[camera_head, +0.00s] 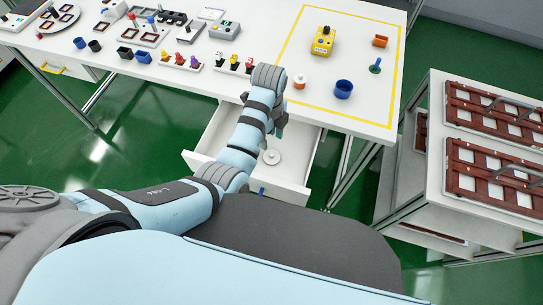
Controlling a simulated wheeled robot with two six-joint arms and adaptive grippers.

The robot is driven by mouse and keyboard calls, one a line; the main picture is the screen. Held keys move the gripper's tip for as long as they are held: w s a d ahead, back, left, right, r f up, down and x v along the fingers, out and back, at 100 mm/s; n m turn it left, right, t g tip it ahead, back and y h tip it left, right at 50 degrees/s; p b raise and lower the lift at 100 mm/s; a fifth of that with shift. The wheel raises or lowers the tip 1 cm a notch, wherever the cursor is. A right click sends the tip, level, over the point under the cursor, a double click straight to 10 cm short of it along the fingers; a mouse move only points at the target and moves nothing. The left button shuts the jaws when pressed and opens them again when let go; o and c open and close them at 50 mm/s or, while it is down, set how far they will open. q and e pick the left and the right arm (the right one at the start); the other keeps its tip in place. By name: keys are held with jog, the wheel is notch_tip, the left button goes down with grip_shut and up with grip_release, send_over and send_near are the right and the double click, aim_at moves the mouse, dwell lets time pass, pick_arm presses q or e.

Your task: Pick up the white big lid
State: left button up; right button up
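A round white disc with a small raised centre, which looks like the white big lid (272,157), lies flat inside the open white drawer (292,187) under the table. My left arm reaches up from the lower left across the drawer. My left gripper (281,124) is dark and small, above the drawer near the table's front edge, apart from the disc and farther back than it. Whether its fingers are open or shut is not clear. The arm hides the drawer's left-middle part. My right gripper is out of view.
The white table (265,38) carries a yellow box (323,41), a blue cup (343,89), a white-and-orange round piece (300,81) and an orange block (380,41) within yellow lines. Small parts crowd its left side. A cart with brown racks (490,170) stands right.

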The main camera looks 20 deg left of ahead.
aim_at(272, 155)
pick_arm(q)
jog(key=f+n+b, duration=0.3)
jog(key=f+n, duration=0.1)
jog(key=n, duration=0.8)
jog(key=w+f+n+b, duration=0.1)
jog(key=f+n, duration=0.3)
jog(key=n, duration=0.7)
jog(key=w+f+n+b, duration=0.1)
jog(key=f+n+b, duration=0.3)
jog(key=n, duration=0.8)
jog(key=shift+f+n+b, duration=0.3)
jog(key=shift+f+b, duration=0.05)
jog(key=shift+f, duration=0.25)
jog(key=shift+r, duration=0.1)
jog(key=c, duration=0.8)
